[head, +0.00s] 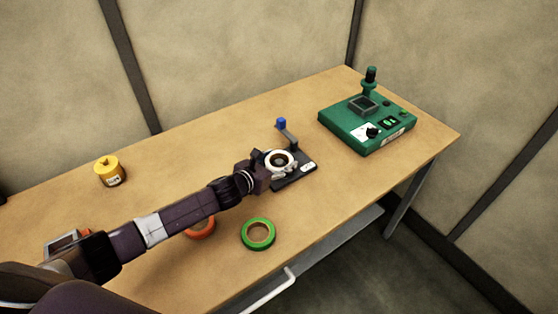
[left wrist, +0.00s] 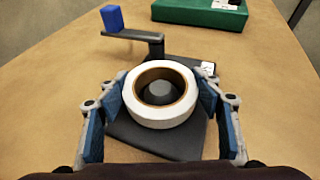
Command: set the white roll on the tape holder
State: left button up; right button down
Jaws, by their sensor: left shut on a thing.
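The white roll (head: 279,161) is held between the two fingers of my left gripper (head: 280,170), which is shut on it. In the left wrist view the white roll (left wrist: 160,118) lies flat, with a brown core, between the blue finger pads. The dark tape holder (head: 297,178) is directly beneath it, with a blue-tipped arm at its back. In the left wrist view the holder (left wrist: 160,143) shows its round hub through the roll's hole. I cannot tell whether the roll touches the holder's base. My right gripper is not in view.
An orange roll (head: 202,229) lies partly behind my left arm, and a green roll (head: 258,246) lies near the table's front edge. A green device (head: 366,124) stands at the right.

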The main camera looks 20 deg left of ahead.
pick_arm(q)
jog(key=shift+f+b, duration=0.4)
jog(key=shift+f, duration=0.15)
jog(key=o, duration=0.9)
jog(key=shift+p+v, duration=0.7)
jog(key=shift+v, duration=0.2)
jog(key=shift+p+v, duration=1.2)
jog(key=shift+v, duration=0.8)
jog(key=shift+p+v, duration=0.95)
jog(key=shift+v, duration=1.05)
jog(key=shift+s+a+r, duration=0.2)
jog(key=shift+s, duration=0.4)
